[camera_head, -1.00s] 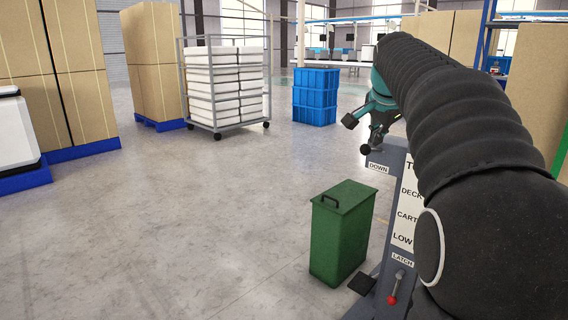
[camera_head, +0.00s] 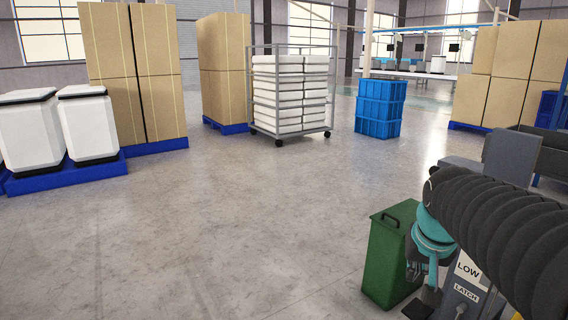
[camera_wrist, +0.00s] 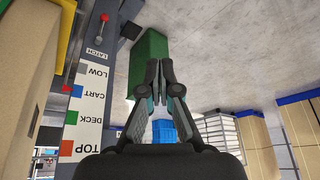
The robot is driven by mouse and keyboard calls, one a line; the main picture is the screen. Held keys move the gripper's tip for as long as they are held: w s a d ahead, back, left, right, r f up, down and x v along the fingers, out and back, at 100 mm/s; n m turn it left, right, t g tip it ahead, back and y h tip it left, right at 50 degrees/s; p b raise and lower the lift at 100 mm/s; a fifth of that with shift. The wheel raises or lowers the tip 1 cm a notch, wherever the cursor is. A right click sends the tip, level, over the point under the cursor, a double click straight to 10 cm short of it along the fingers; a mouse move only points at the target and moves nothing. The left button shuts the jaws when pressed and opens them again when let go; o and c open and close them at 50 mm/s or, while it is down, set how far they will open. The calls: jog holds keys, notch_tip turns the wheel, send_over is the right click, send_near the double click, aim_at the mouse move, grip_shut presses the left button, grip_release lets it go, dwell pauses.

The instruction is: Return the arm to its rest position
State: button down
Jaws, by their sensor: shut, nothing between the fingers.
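My arm (camera_head: 500,225), in a black ribbed sleeve, reaches in from the lower right of the head view. My gripper (camera_head: 413,262) hangs pointing down beside the green lidded bin (camera_head: 382,262), overlapping its right edge in the picture; I cannot tell whether they touch. In the wrist view my gripper (camera_wrist: 159,82) is shut and empty, its fingers together in front of the green bin (camera_wrist: 150,45). A grey post carries a label panel (camera_wrist: 88,110) reading TOP, DECK, CART, LOW and LATCH, upside down there. The arm hides much of it in the head view.
A red-knobbed lever (camera_wrist: 103,18) sits by LATCH. Blue crates (camera_head: 380,107) and a wheeled cage cart (camera_head: 291,95) stand farther back. Tall cartons (camera_head: 140,70) and white bins (camera_head: 88,125) stand on blue pallets at left. The floor (camera_head: 220,230) at centre and left is clear.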

jog(key=s+a+f+n+p, duration=0.1)
jog(key=s+a, duration=0.3)
jog(key=s, duration=0.3)
jog(key=s+a+f+n+t+y+p, duration=0.1)
jog(key=s+a+f+n, duration=0.1)
jog(key=s+a, duration=0.3)
jog(key=shift+s+n, duration=0.3)
jog(key=shift+s, duration=0.6)
